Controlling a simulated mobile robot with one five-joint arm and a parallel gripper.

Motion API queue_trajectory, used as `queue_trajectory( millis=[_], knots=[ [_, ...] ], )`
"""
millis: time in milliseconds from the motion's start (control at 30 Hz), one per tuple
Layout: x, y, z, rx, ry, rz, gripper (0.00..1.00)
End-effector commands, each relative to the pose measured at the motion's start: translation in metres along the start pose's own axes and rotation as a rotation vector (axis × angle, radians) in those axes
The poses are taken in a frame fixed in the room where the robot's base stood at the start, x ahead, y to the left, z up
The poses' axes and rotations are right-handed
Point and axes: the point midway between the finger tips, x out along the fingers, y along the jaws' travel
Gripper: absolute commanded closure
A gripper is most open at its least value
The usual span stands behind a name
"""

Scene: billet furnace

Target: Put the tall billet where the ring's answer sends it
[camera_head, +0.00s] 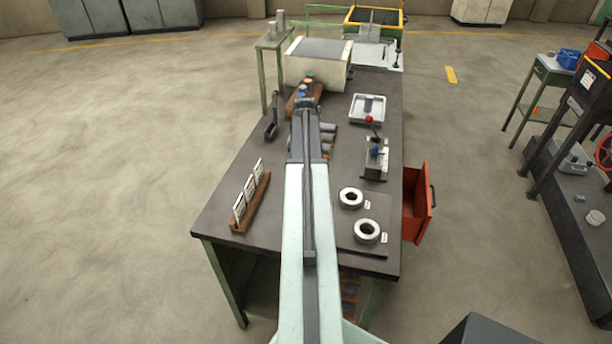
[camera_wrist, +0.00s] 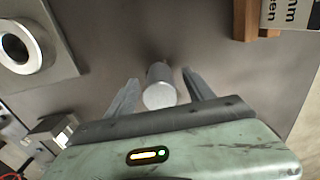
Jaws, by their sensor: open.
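In the wrist view a grey metal billet (camera_wrist: 160,85) shows its round end on the dark table top. My gripper (camera_wrist: 159,78) is open, one finger on each side of it, with a visible gap at both sides. I cannot tell its height or whether the fingers are level with it. In the head view my arm hides this billet. Two pale rings (camera_head: 350,198) (camera_head: 367,232) with small tags lie on a dark plate (camera_head: 377,207); one ring (camera_wrist: 23,40) also shows at the wrist view's upper left.
A wooden rack with white cards (camera_head: 250,201) stands left of my arm. A clamp-like fixture (camera_head: 376,158), a white tray (camera_head: 368,108) and a pale box (camera_head: 318,63) stand farther back. A red drawer (camera_head: 417,204) juts out at the table's right. A lever (camera_head: 271,127) stands at the left edge.

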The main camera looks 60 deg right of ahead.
Motion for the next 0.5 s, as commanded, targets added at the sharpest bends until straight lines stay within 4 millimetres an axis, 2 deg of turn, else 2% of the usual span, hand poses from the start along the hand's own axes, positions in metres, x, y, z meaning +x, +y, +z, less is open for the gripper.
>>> queue_trajectory(
  millis=[133, 300, 367, 500],
  knots=[
    [-0.0022, 0.0002, -0.0001, 0.001, 0.000, 0.000, 0.39],
    [-0.0023, 0.0006, -0.0002, 0.001, 0.000, 0.000, 0.86],
    [-0.0023, 0.0007, -0.0002, 0.001, 0.000, 0.000, 1.00],
    [-0.0025, 0.0009, -0.0003, 0.002, 0.000, 0.000, 1.00]
  ],
)
